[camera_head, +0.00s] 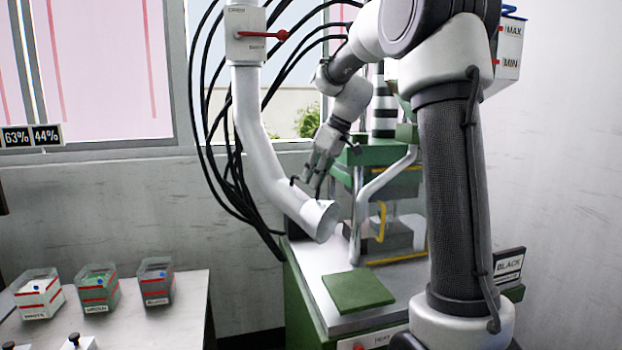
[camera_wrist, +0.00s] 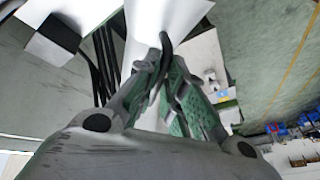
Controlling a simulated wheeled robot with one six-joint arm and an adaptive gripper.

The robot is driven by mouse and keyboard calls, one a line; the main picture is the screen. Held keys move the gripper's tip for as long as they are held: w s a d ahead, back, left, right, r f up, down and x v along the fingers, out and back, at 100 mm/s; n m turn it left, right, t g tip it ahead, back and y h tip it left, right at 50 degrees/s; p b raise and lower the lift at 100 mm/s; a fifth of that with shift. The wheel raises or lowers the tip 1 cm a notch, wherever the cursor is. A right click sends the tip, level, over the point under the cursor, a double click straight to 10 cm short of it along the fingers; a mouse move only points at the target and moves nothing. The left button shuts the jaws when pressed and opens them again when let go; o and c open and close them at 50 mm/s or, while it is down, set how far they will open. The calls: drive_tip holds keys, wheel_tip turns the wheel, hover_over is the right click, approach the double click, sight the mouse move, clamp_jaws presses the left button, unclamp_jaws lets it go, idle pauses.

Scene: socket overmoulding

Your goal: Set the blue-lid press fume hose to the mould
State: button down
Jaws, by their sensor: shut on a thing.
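The white fume hose (camera_head: 262,160) hangs down and bends right, its flared open mouth (camera_head: 322,222) over the press table's left part. My gripper (camera_head: 306,186) is at the hose's lower part, shut on a small dark handle on it. In the wrist view my gripper (camera_wrist: 168,75) has its fingers closed around this dark curved handle (camera_wrist: 166,42), with white hose surface behind. The green press (camera_head: 375,155) stands right of the hose. The grey mould (camera_head: 392,236) sits in it, apart from the hose mouth and partly hidden by my arm. A blue-lidded box (camera_head: 508,45) is above right.
A green plate (camera_head: 358,290) lies on the press table's front (camera_head: 325,262). A bent white pipe (camera_head: 378,188) stands between hose mouth and mould. Black cables (camera_head: 215,150) hang behind the hose. Three bins (camera_head: 97,287) stand on the left table (camera_head: 150,325). A red-handled valve (camera_head: 246,35) is up the hose.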

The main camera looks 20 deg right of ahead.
drive_tip(key=shift+d, duration=0.2)
drive_tip(key=c, duration=1.5)
unclamp_jaws()
drive_tip(key=shift+w+d, duration=0.1)
drive_tip(key=v, duration=1.2)
